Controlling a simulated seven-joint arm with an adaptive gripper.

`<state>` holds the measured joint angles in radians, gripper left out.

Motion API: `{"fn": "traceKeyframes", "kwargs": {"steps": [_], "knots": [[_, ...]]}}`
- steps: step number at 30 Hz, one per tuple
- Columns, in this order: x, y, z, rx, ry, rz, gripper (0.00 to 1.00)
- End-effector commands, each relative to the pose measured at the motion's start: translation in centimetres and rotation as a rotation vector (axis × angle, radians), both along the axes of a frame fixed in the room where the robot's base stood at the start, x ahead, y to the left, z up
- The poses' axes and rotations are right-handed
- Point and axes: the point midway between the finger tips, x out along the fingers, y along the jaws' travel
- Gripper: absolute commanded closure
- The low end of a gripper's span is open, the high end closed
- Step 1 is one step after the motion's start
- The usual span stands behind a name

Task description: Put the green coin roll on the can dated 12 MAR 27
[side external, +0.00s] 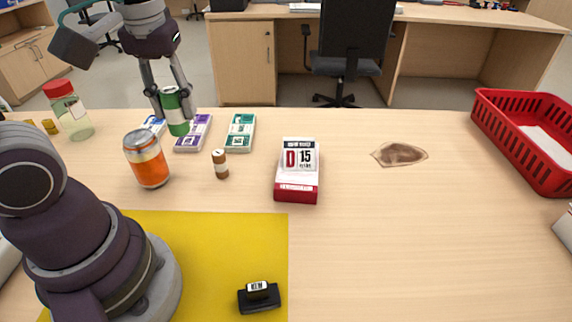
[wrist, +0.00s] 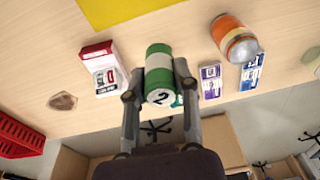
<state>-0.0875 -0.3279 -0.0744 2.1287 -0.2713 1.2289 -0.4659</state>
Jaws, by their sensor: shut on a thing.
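The green coin roll (side external: 178,128), with a white band, is held upright in my gripper (side external: 175,108), above the counter and in front of the bundles at the back. In the wrist view the green coin roll (wrist: 158,58) sits between both fingers of my gripper (wrist: 158,77), its end marked 2. An orange can (side external: 149,163) with a silver top stands on the counter, nearer the arm base and left of the held roll. The can also shows at the upper right in the wrist view (wrist: 238,46). I cannot read a date on it.
A red and white calendar block (side external: 299,170) reads 15. A small brown roll (side external: 220,164) stands near the can. Purple (side external: 194,133) and green (side external: 240,133) bundles lie behind. A red-lidded jar (side external: 70,112) stands left, a red basket (side external: 530,150) right. A black stamp (side external: 259,298) is on the yellow mat (side external: 215,250).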

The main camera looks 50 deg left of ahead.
Motion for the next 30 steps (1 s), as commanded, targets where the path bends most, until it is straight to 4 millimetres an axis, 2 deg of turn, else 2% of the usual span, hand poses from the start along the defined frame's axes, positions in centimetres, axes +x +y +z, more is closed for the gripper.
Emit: {"fn": "traceKeyframes", "kwargs": {"steps": [1,3,6,9,13,17,30], "knots": [[-1.9,1.4,0.0,0.001,-0.008,0.132,1.0],[-4.6,2.6,-0.3,0.0,-0.01,0.31,1.0],[-7.9,3.5,-1.0,-0.002,-0.014,0.534,1.0],[-10.2,3.7,-1.7,-0.004,-0.017,0.701,1.0],[-11.6,3.7,-2.3,-0.007,-0.019,0.814,1.0],[-10.8,5.1,-2.6,-0.012,-0.009,0.835,1.0],[-4.2,14.3,-3.6,-0.008,-0.017,0.831,1.0]]}}
